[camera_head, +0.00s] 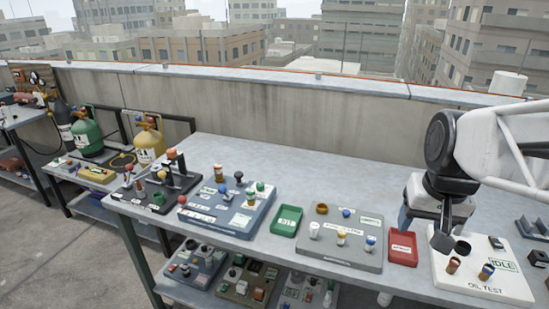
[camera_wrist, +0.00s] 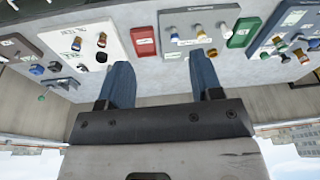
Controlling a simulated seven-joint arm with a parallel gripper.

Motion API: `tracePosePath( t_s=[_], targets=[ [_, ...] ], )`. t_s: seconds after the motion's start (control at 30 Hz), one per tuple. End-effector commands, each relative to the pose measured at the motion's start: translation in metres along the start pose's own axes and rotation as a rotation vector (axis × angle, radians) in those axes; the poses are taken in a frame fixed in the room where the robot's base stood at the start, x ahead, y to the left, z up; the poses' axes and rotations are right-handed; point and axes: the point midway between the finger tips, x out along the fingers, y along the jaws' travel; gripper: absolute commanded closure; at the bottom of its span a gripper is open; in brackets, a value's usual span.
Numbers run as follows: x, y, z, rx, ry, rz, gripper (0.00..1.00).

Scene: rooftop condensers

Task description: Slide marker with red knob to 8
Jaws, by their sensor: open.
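A marker with a red knob cannot be told for certain at this size. The blue-grey box (camera_head: 215,221) on the left half of the table bears several small posts with coloured tops and white labels along its front. Its posts include an orange-topped one (camera_head: 219,173) and a dark blue ball (camera_head: 238,176). The number 8 is not readable. A dark panel (camera_head: 157,203) left of it has levers, one with an orange-red knob (camera_head: 171,154). My gripper (camera_head: 442,242) is over the white oil test panel (camera_head: 478,286), far right of both. In the wrist view its blue fingers (camera_wrist: 160,60) are apart and empty.
Between the blue-grey box and my gripper are a green tray (camera_head: 286,220), a grey panel (camera_head: 340,257) with short knobs, and a red tray (camera_head: 403,249). The table behind them is bare. A concrete parapet (camera_head: 250,105) runs behind. Gas bottles stand at the left.

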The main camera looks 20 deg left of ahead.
Motion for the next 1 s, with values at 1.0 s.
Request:
tracePosePath(
  t_s=[1.0],
  targets=[
    [0.062, -0.235, -0.191, -0.213, -0.101, -0.109, 0.41]
  ],
)
